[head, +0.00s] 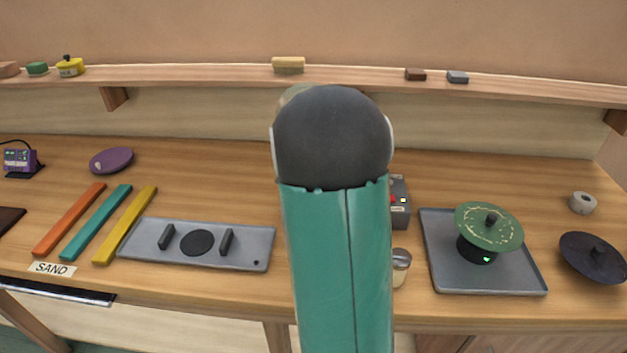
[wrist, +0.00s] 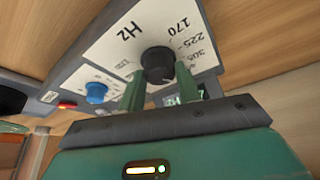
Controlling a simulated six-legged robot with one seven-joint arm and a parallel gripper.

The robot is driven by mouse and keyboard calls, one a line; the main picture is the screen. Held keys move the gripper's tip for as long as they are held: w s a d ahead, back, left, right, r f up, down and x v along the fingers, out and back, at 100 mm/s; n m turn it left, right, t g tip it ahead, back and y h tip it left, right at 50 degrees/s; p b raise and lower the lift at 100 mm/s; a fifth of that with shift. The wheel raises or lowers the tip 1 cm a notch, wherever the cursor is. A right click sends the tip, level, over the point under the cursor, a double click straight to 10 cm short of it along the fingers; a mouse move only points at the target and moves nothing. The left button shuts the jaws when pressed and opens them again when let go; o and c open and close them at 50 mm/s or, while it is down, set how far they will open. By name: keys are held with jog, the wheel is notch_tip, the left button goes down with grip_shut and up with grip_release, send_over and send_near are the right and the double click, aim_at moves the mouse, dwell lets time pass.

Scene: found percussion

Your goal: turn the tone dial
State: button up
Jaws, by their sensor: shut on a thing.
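The tone dial (wrist: 158,62) is a black round knob on a white face plate marked "Hz", with numbers such as 170 and 225 around it. My gripper (wrist: 160,73) has its two green fingers on either side of the dial and is shut on it. In the head view my arm hides the dial and my gripper. Only the right edge of the grey box (head: 401,203) shows there beside my arm.
A blue knob (wrist: 96,92) and a red light (wrist: 66,106) sit on the box near the dial. A grey tray (head: 437,272) with a green cymbal (head: 480,218) stands right of the box. A grey plate (head: 258,243) with a black disc lies left of my arm.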

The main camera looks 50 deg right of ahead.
jog(key=o, duration=1)
jog(key=shift+d, duration=0.1)
jog(key=shift+c, duration=0.2)
jog(key=v, duration=1.4)
jog(key=shift+f, duration=0.1)
